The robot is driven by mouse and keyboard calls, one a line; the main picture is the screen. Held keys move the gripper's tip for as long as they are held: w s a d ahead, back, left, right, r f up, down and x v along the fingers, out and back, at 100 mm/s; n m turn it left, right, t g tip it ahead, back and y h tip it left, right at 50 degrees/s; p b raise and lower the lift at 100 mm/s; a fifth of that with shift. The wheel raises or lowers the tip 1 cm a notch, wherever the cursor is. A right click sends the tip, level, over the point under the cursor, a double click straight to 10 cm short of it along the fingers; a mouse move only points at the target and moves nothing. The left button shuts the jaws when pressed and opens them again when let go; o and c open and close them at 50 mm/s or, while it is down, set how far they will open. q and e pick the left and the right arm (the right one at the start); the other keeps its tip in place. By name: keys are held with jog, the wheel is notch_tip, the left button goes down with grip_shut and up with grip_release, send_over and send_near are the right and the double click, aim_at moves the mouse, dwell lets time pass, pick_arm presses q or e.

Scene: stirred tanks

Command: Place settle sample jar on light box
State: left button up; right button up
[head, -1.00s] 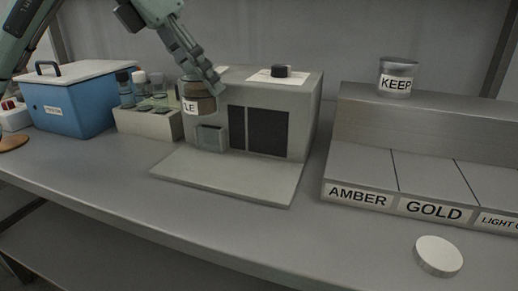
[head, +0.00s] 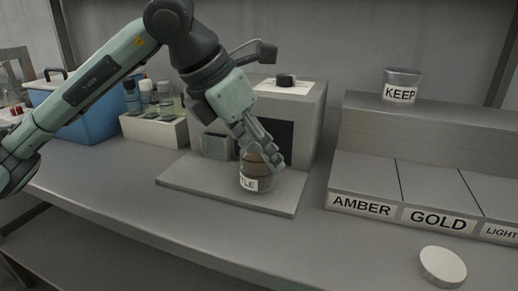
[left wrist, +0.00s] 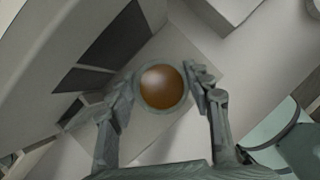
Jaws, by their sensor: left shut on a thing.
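The settle sample jar (head: 256,183) is a small clear jar with brown contents and a label of which "TLE" shows. It is upright at the front plate of the light box (head: 308,120), a grey box with dark panels. Whether its base touches the plate (head: 200,180) I cannot tell. My left gripper (head: 262,160) is shut on the jar from above. In the left wrist view the jar's round brown top (left wrist: 162,86) sits between both fingers. My right gripper is not in view.
A blue cooler (head: 75,112) and a rack (head: 150,130) of vials stand at the left. At the right is a stepped stand (head: 370,175) labelled AMBER and GOLD, with a KEEP jar (head: 401,86) on top. A white round lid (head: 442,266) lies at the front right.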

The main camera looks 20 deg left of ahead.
pick_arm(q)
jog(key=o, duration=1.4)
jog(key=shift+o, duration=0.2)
jog(key=v, duration=1.2)
